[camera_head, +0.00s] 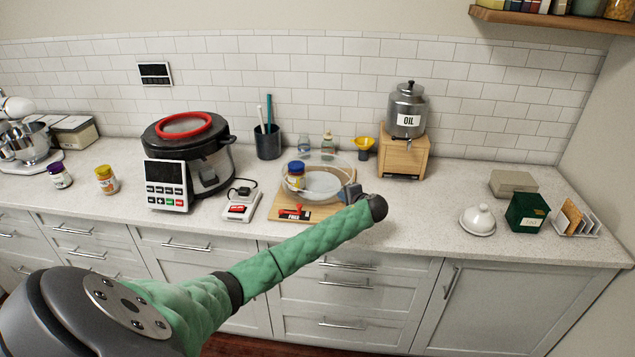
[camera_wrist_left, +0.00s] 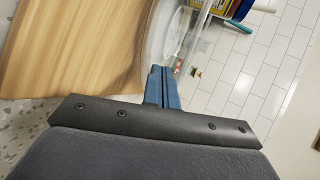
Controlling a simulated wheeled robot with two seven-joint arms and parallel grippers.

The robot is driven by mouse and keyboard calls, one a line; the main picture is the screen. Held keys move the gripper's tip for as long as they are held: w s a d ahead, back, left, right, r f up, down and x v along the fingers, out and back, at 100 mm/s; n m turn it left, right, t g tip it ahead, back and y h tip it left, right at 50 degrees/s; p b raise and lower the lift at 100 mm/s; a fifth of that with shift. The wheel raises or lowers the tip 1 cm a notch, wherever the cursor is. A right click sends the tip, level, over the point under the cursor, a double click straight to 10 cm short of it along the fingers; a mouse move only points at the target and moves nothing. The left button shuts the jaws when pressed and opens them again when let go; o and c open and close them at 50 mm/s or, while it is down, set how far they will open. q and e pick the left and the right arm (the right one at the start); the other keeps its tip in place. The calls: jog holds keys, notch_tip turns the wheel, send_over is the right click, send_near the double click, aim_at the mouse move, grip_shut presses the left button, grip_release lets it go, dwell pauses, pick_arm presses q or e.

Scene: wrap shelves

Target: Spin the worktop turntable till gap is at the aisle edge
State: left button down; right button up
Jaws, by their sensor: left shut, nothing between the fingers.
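The turntable (camera_head: 325,183) is a round pale disc with a clear wall, standing on a wooden board (camera_head: 328,208). A jar with a blue lid (camera_head: 295,176) stands in its left part. I cannot make out the gap in the clear wall. My left gripper (camera_head: 351,192) is at the right front of the turntable, its blue fingers shut and empty. In the left wrist view the fingers (camera_wrist_left: 163,84) are close to the clear wall (camera_wrist_left: 192,42) and the white disc (camera_wrist_left: 165,38); I cannot tell whether they touch. My right gripper is out of view.
A red-and-black label or switch (camera_head: 294,214) is on the board's front edge. A white device (camera_head: 242,206) and a cooker (camera_head: 190,150) stand left. An oil dispenser (camera_head: 405,115) on a wooden stand and a yellow funnel (camera_head: 363,144) are behind right.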

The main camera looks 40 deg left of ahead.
aim_at(329, 197)
pick_arm(q)
jog(key=shift+s+a, duration=0.1)
jog(key=shift+s, duration=0.35)
jog(key=shift+s+a+p, duration=0.1)
jog(key=shift+s+p, duration=0.35)
jog(key=shift+p, duration=0.05)
jog(key=shift+s+a, duration=0.15)
jog(key=shift+s, duration=0.1)
jog(key=shift+s+a+p, duration=0.45)
jog(key=shift+s, duration=0.15)
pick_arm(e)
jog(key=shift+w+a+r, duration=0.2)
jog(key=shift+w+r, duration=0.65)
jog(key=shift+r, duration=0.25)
